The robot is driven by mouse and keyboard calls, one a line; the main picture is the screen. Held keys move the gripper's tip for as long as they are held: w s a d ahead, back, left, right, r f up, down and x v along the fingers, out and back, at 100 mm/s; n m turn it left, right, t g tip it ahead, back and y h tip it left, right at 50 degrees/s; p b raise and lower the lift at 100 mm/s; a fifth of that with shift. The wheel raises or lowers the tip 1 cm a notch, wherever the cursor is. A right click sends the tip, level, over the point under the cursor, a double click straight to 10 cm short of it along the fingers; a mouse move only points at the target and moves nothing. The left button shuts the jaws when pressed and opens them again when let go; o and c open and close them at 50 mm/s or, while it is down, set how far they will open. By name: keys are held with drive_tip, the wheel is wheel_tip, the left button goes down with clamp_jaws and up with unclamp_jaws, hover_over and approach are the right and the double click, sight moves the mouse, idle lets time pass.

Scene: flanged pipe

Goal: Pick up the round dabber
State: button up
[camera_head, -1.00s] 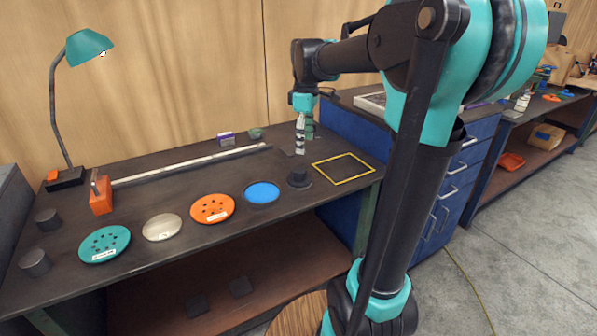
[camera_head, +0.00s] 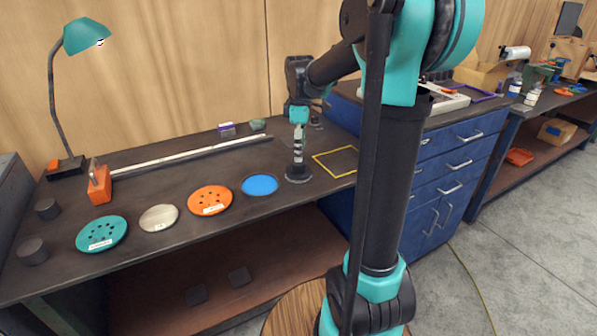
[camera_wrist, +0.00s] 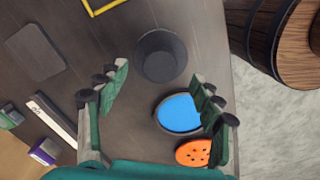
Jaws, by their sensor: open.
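The round dabber (camera_head: 298,177) is a dark round disc with a knob, standing on the dark workbench. In the wrist view it shows as a dark grey round shape (camera_wrist: 161,56), just beyond the fingertips and between their lines. My gripper (camera_head: 298,162) points down above the dabber in the head view, with its tips close to the knob. In the wrist view my gripper (camera_wrist: 160,76) has its green-padded fingers spread wide with nothing between them. The head view does not clearly show the gap between the tips and the knob.
A blue disc (camera_head: 259,185) lies just left of the dabber, then an orange disc (camera_head: 210,200), a cream disc (camera_head: 159,218) and a teal disc (camera_head: 101,234). A yellow square frame (camera_head: 337,161) lies to the right. A long straightedge (camera_head: 190,156) lies behind.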

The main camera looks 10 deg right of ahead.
drive_tip(key=shift+a+f, duration=0.15)
drive_tip(key=shift+f, duration=1.25)
drive_tip(key=shift+a+f, duration=0.15)
drive_tip(key=shift+f, duration=1.2)
drive_tip(key=c, duration=1.3)
drive_tip(key=shift+r, duration=0.1)
wheel_tip(320, 180, up, 20)
